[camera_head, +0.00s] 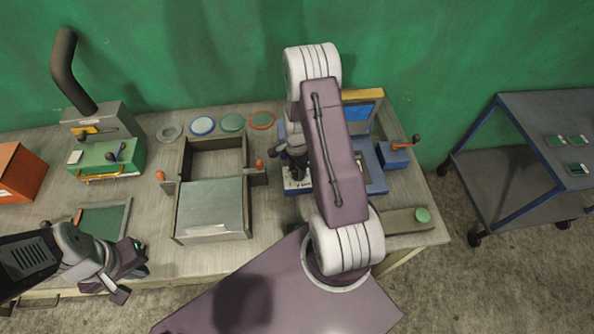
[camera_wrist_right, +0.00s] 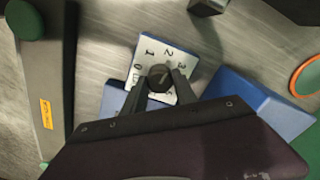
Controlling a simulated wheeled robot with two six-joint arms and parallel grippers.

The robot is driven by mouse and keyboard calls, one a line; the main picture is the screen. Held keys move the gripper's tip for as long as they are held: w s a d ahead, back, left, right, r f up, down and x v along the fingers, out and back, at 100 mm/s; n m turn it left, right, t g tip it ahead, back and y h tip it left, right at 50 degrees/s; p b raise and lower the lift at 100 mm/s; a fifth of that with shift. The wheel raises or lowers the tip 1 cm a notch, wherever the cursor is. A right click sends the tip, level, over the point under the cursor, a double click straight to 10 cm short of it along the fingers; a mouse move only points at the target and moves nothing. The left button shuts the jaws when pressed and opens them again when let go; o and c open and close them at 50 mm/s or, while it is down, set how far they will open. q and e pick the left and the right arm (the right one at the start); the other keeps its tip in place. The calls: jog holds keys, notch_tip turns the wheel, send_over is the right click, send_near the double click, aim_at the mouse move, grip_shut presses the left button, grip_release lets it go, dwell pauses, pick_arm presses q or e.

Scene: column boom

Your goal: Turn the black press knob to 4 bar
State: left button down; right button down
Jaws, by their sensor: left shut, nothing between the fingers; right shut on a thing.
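The black press knob (camera_wrist_right: 160,77) sits on a white dial plate (camera_wrist_right: 150,48) in the right wrist view. The numbers 0, 1, 2 and 3 show on the plate; the part nearest my gripper is hidden. My right gripper (camera_wrist_right: 160,88) is shut on the knob, one finger at each side. I cannot tell which number the knob points to. In the head view the blue press (camera_head: 376,172) stands at the right of the bench, partly behind my right arm. My left gripper (camera_head: 131,270) is shut and empty near the front left of the bench.
A framed fixture with a grey plate (camera_head: 210,205) stands mid-bench. A green device (camera_head: 108,158) is at the left, with several rings and discs (camera_head: 203,125) along the back. A green button (camera_head: 422,215) is at the front right. A blue-framed cart (camera_head: 540,105) stands apart at right.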

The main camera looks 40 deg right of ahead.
jog(key=m, duration=0.4)
jog(key=shift+m+b, duration=0.3)
jog(key=m, duration=0.3)
jog(key=shift+m, duration=0.4)
jog(key=m, duration=0.4)
jog(key=shift+b, duration=0.35)
jog(key=shift+m, duration=1.6)
jog(key=c, duration=1)
grip_release()
jog(key=shift+o, duration=0.2)
jog(key=shift+r, duration=0.1)
